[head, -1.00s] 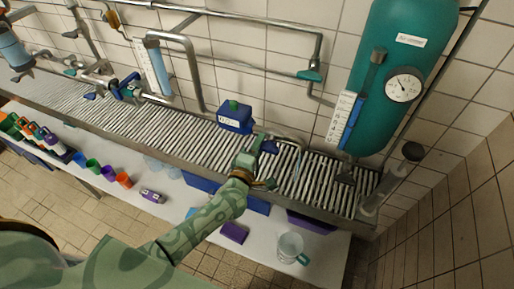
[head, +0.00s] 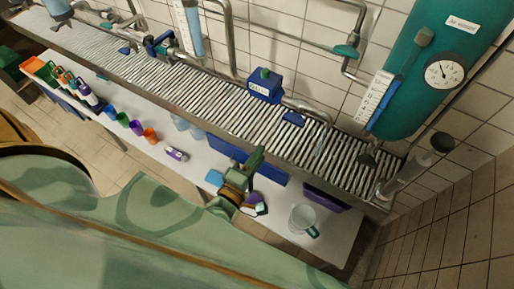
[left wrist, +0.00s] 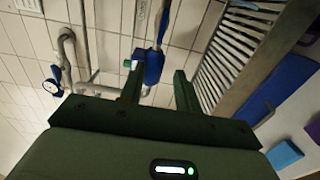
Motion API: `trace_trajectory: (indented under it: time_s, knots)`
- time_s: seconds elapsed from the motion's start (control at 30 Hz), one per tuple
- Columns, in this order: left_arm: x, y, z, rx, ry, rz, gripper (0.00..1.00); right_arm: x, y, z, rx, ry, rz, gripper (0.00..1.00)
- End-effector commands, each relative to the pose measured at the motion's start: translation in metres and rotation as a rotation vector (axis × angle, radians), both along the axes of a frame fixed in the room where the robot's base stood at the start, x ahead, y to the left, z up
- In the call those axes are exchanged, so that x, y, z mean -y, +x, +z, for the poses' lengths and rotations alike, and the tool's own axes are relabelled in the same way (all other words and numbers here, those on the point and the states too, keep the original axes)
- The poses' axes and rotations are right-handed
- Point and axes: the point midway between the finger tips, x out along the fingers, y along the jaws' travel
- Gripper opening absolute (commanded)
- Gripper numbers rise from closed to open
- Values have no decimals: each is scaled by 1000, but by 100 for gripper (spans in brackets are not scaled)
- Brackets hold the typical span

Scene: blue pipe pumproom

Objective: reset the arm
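My left gripper (head: 250,180) is in the middle of the head view, in front of the slatted metal rack and over the white lower shelf. In the left wrist view its two green fingers (left wrist: 157,78) stand apart with nothing held between them. A blue jug with a green cap (head: 265,84) stands on the rack beyond the gripper. A blue thing with a green part (left wrist: 151,67) shows behind the finger gap in the left wrist view. My green left arm fills the lower left of the head view. My right gripper is not in view.
The slatted rack (head: 225,103) runs along the tiled wall. The white shelf (head: 275,217) below holds a clear mug (head: 302,219), a purple-and-white item (head: 176,154) and several coloured cups (head: 136,127). A teal tank with a gauge (head: 445,71) is at the upper right.

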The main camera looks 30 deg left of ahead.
Motion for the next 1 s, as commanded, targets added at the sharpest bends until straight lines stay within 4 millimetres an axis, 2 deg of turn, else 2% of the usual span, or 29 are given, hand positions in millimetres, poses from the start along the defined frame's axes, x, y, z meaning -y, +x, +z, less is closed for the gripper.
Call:
trace_trajectory:
  time_s: [0.47,0.57,0.67,0.77,0.8,0.87,0.9,0.97,1.0]
  knots:
    - [0,0,0,0,6,0,33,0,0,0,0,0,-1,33]
    - [10,-1,-7,-20,128,-57,33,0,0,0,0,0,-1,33]
    - [19,-17,-58,-114,420,-189,33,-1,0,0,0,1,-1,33]
    - [14,-48,-135,-256,754,-356,33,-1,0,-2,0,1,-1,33]
    - [9,-65,-168,-321,883,-434,33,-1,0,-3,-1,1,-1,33]
    - [-3,-95,-213,-417,1053,-556,33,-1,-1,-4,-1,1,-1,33]
    - [-11,-117,-241,-481,1153,-641,33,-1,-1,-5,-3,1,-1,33]
    - [-26,-155,-279,-576,1285,-778,33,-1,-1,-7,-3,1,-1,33]
    - [-36,-181,-301,-637,1356,-869,33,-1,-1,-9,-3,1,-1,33]
